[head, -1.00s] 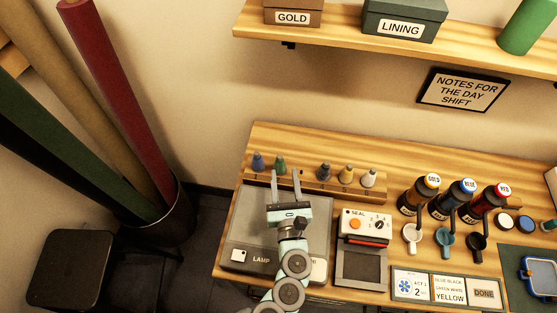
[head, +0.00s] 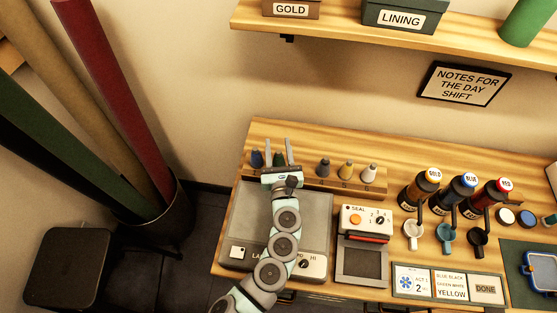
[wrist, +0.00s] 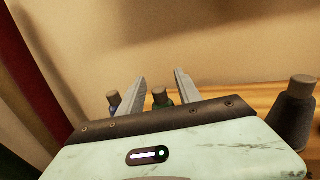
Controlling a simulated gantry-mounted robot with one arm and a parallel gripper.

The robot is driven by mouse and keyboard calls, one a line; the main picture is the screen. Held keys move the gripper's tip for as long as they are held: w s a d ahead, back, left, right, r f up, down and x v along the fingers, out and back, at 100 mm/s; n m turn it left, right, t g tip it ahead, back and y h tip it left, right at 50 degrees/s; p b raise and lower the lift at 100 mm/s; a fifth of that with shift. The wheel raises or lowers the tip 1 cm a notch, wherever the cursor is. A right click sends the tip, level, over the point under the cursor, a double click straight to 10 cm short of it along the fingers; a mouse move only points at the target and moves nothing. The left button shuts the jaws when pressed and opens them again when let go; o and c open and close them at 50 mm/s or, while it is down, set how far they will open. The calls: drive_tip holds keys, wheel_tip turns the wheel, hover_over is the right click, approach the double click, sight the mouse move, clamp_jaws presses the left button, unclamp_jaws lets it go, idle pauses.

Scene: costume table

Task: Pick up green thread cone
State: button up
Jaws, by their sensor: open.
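The green thread cone (head: 279,159) stands on the wooden rack at the back left of the table. My gripper (head: 278,153) is open, with its two fingers pointing to the back, one on each side of the green cone. In the wrist view, the green cone's tan top (wrist: 160,96) shows between the open fingertips (wrist: 161,80), and its lower part is hidden behind my gripper body. I cannot tell whether the fingers touch it.
A blue cone (head: 257,158) stands close on the left. Dark grey (head: 324,168), yellow (head: 346,169) and white (head: 369,173) cones stand to the right on the rack (head: 308,183). A grey lamp box (head: 308,228) lies below my arm, with a seal device (head: 366,220) beside it.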

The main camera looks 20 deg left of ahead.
drive_tip(key=shift+w+a, duration=0.3)
drive_tip(key=shift+w, duration=0.2)
drive_tip(key=shift+s, duration=0.1)
drive_tip(key=shift+c, duration=0.2)
clamp_jaws()
